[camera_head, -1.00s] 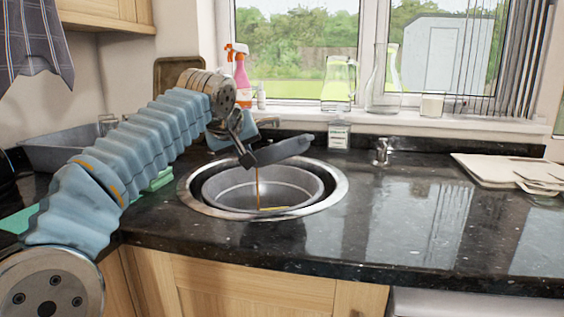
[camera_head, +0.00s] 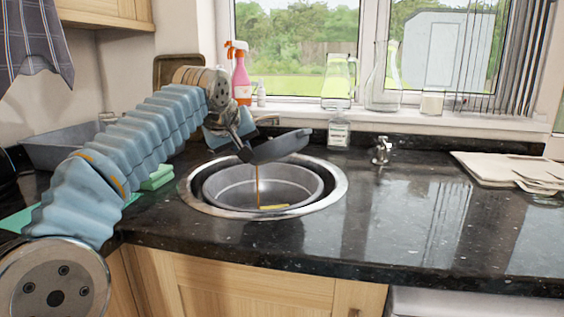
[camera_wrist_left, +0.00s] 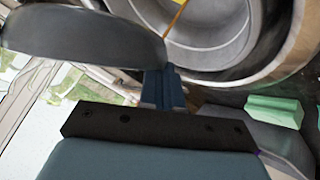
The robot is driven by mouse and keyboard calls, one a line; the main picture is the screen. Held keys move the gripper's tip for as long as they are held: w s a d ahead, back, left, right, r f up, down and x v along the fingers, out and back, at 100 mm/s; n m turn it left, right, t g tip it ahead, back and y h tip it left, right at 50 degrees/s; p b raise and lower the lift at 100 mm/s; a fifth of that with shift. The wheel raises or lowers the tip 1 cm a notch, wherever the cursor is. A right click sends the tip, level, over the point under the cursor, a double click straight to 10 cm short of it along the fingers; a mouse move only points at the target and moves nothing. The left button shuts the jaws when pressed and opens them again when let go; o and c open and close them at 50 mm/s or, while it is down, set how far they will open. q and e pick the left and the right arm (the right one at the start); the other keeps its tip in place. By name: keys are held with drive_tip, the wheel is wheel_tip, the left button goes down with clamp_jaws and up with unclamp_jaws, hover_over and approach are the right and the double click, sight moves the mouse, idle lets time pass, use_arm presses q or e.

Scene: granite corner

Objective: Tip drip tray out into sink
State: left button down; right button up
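The dark grey drip tray (camera_head: 280,146) is held tilted over the round sink (camera_head: 334,193), its left end lower than its right. A thin amber stream (camera_head: 258,185) falls from its low side into the basin, where a small yellow patch (camera_head: 274,207) lies. My left gripper (camera_head: 245,148) is shut on the tray's left end; the exact contact is partly hidden. In the left wrist view the tray (camera_wrist_left: 85,38) is beyond the blue-tipped fingers (camera_wrist_left: 165,88), with the sink basin (camera_wrist_left: 215,35) behind. My right gripper is not in view.
Green sponges (camera_head: 158,177) and a grey tub (camera_head: 60,146) are left. Boards (camera_head: 505,168) lie right; the front right counter is clear.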

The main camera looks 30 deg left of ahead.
use_arm(q)
drive_tip(key=shift+a, duration=0.15)
idle(0.5)
drive_tip(key=shift+r+h, duration=0.15)
drive_tip(key=shift+h, duration=0.25)
drive_tip(key=shift+w+a, duration=0.1)
drive_tip(key=shift+n+h, duration=0.3)
drive_tip(key=shift+a+r+g, duration=0.1)
drive_tip(key=shift+a+g, duration=0.05)
drive_tip(key=shift+g, duration=0.15)
drive_tip(key=shift+h, duration=0.3)
idle(0.6)
drive_tip(key=shift+w+a+r+h, duration=0.1)
drive_tip(key=shift+a+h, duration=0.05)
drive_tip(key=shift+h, duration=0.15)
drive_tip(key=shift+n, duration=0.3)
